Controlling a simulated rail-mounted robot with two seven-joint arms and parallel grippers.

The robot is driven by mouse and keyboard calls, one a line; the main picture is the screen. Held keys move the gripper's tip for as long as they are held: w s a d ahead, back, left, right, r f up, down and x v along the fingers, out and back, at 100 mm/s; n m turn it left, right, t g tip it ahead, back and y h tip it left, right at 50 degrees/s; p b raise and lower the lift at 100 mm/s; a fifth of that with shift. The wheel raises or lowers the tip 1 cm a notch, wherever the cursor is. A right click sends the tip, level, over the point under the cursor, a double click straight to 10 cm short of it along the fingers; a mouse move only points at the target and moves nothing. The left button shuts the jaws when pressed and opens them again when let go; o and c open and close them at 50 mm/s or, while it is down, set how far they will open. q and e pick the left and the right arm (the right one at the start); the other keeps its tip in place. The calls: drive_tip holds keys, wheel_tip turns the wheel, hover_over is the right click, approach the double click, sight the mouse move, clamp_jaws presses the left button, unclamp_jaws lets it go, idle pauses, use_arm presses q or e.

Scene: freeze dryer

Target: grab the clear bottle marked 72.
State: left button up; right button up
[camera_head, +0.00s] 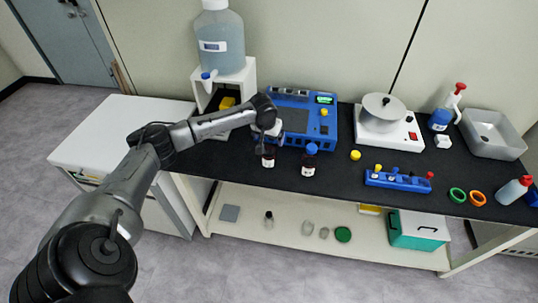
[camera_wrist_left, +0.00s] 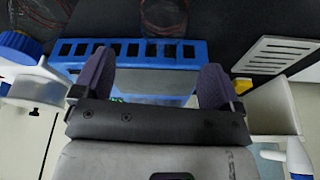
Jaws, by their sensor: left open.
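A small bottle (camera_head: 268,157) with a white label stands on the black bench top just below my left gripper. A second small bottle (camera_head: 309,164) with a blue cap and white label stands to its right. The label numbers are too small to read. My left gripper (camera_head: 268,136) is over the first bottle and hides its top. In the left wrist view, the open fingers of my left gripper (camera_wrist_left: 155,70) have nothing between them. A see-through round shape (camera_wrist_left: 164,16), probably a bottle, lies beyond the fingertips. My right gripper is not in view.
A blue device (camera_head: 328,122) stands behind the bottles. A white hotplate (camera_head: 388,132) is farther right. A blue rack (camera_head: 398,181) and a yellow cap (camera_head: 355,155) lie on the bench. A large water jug (camera_head: 221,45) stands at the back left. The front edge is near the bottles.

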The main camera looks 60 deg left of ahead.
sight(269, 151)
use_arm(q)
drive_tip(key=shift+a+b+x, duration=0.2)
drive_tip(key=shift+b+x, duration=0.4)
drive_tip(key=shift+x, duration=1.95)
drive_tip(key=c, duration=1.2)
